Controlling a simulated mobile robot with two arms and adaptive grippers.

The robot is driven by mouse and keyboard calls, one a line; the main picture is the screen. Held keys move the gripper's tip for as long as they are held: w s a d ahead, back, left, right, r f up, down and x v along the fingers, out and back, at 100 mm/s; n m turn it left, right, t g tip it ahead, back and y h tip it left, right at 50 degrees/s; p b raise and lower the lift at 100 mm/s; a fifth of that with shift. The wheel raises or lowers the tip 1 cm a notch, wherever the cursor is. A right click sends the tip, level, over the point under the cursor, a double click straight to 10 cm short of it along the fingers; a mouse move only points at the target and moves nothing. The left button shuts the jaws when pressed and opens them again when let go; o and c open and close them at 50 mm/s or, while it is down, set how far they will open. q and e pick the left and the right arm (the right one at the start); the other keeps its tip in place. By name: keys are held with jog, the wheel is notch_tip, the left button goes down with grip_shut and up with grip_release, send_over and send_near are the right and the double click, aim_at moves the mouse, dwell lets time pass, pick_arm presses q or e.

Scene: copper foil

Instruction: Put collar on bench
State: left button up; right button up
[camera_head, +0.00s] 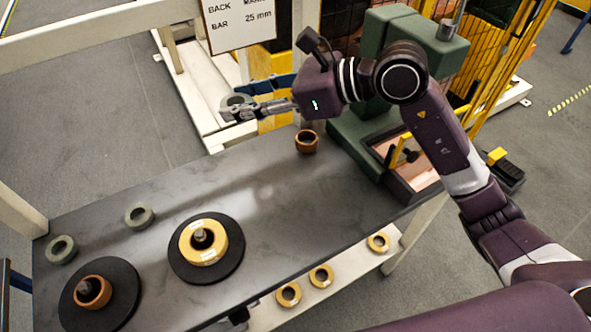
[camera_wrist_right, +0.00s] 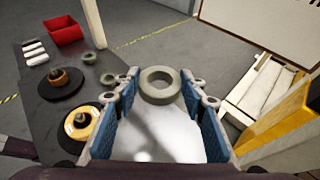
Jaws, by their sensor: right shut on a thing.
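My right gripper (camera_head: 243,108) is shut on a grey-green collar (camera_head: 236,100). In the wrist view the collar (camera_wrist_right: 160,96) sits between the two blue-padded fingers, its hole facing up. The gripper holds it in the air, and in the head view it shows past the far edge of the bench. The dark grey bench (camera_head: 290,210) fills the middle of the head view. Two similar grey-green collars, one at the left edge (camera_head: 61,249) and one further right (camera_head: 139,216), lie on the bench. My left gripper is not in view.
A copper-coloured ring (camera_head: 307,146) stands near the bench's far right. Two black discs carry a yellow ring (camera_head: 222,246) and a copper ring (camera_head: 97,299). A green machine (camera_head: 355,130) borders the right end. Brass rings (camera_head: 321,276) lie on a lower shelf. The bench's middle is clear.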

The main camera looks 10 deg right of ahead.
notch_tip(320, 180, down, 3)
send_over(257, 180)
notch_tip(257, 180, down, 12)
jog(key=shift+f+p, duration=0.1)
jog(key=shift+p, duration=0.2)
notch_tip(257, 180, down, 3)
jog(key=shift+f, duration=0.55)
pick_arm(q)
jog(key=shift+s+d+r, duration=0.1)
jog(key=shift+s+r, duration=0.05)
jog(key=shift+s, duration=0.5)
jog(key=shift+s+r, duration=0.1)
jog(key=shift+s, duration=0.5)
pick_arm(e)
jog(key=shift+f, duration=0.1)
